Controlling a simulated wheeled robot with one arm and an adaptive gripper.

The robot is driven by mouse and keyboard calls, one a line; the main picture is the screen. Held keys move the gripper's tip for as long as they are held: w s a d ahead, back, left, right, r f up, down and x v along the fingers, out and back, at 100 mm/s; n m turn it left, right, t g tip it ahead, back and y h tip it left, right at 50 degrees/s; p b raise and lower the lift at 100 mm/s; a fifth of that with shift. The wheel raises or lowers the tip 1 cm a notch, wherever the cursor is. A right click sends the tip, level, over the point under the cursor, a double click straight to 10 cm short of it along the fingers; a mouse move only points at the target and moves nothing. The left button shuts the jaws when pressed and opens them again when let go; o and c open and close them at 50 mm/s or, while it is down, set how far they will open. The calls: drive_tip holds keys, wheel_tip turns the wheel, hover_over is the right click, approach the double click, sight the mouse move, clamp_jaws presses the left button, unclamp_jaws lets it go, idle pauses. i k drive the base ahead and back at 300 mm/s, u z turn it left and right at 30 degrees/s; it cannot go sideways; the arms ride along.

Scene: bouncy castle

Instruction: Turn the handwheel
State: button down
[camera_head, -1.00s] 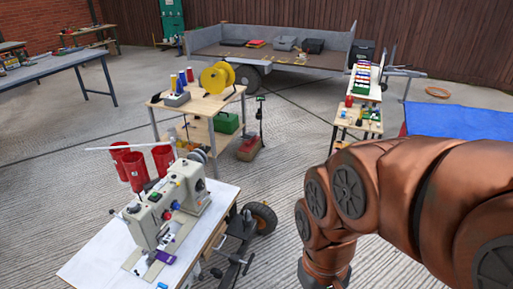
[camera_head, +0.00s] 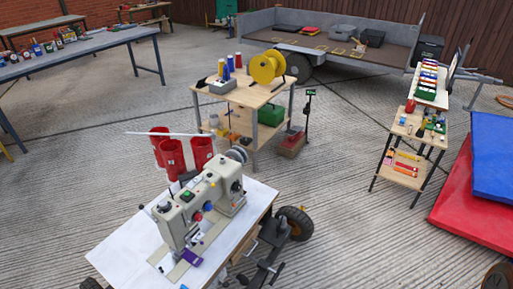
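A beige sewing machine (camera_head: 205,208) with coloured buttons stands on a white-topped table (camera_head: 125,245) at the lower left of the middle. A grey round handwheel (camera_head: 237,154) shows at its far end, partly hidden behind the machine's upper body. Red thread cones (camera_head: 172,155) stand behind the machine under a white bar. My gripper is out of view.
A rubber-tyred wheel (camera_head: 294,223) and a dark metal frame sit right of the sewing table. A wooden cart with a yellow spool (camera_head: 267,67) stands behind. A small shelf (camera_head: 407,165) and blue and red mats (camera_head: 492,160) are right. Open concrete lies between.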

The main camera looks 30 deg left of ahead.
sight(233, 154)
drive_tip(key=u, duration=0.05)
drive_tip(key=i, duration=3.95)
drive_tip(key=u, duration=3.75)
